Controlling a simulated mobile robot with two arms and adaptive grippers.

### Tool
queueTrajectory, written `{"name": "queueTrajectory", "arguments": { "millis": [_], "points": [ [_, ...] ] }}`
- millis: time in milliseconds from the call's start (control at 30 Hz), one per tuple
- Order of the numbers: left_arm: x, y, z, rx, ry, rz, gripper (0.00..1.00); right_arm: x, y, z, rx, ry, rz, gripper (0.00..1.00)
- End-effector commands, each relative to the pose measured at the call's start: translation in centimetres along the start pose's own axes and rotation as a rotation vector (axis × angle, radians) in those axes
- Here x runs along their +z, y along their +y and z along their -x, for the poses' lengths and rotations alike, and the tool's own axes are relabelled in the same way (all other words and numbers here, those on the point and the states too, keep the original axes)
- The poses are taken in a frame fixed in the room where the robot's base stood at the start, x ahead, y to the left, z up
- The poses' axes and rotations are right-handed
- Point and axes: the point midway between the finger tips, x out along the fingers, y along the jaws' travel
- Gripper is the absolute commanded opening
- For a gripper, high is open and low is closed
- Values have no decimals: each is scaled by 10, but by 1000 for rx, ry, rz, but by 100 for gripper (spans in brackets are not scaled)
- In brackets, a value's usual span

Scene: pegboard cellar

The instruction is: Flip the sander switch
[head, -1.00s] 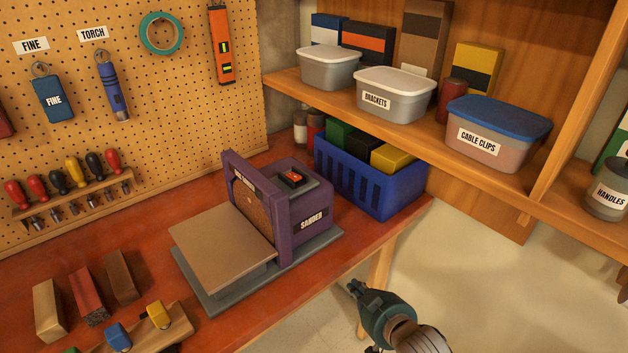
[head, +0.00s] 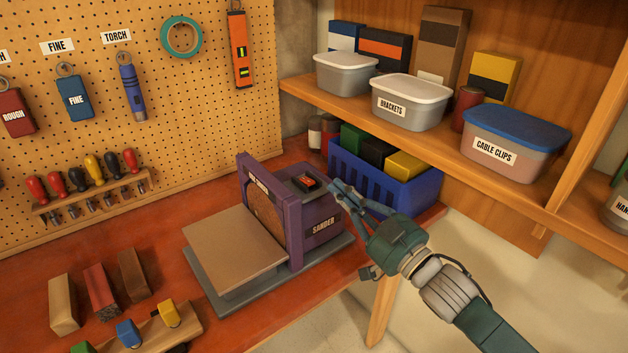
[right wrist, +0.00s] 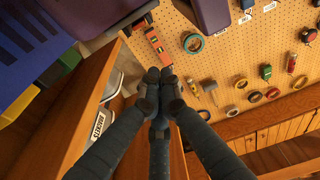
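The purple sander (head: 325,222) stands on a grey base on the red bench, with a flat tan table on its left side. Its switch (head: 305,183), a red rocker in a dark housing, sits on top of the sander body. My right gripper (head: 335,188) is just right of the switch, its fingertips close to the sander's top right edge; whether they touch it I cannot tell. In the right wrist view its fingers (right wrist: 160,76) meet at the tips with nothing between them. My left gripper is not in view.
A blue crate (head: 350,180) with boxes stands close behind the gripper. A shelf (head: 440,138) with lidded tubs is above it. A pegboard (head: 205,110) with hanging tools is behind the bench.

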Motion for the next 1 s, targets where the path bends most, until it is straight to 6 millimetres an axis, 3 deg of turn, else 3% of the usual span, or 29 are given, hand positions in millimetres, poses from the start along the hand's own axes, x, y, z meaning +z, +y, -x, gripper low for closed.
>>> {"name": "queueTrajectory", "arguments": {
  "millis": [267, 633, 767, 1000],
  "points": [
    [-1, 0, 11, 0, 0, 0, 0, -4, 0, -25, 1, 2, 1, 0],
    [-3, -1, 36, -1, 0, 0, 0, -4, 0, -103, 1, 0, -1, 0],
    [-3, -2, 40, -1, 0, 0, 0, 22, 0, -93, 3, -7, -3, 0],
    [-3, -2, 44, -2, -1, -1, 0, 37, 0, -87, 2, -1, -1, 0]
  ]
}}
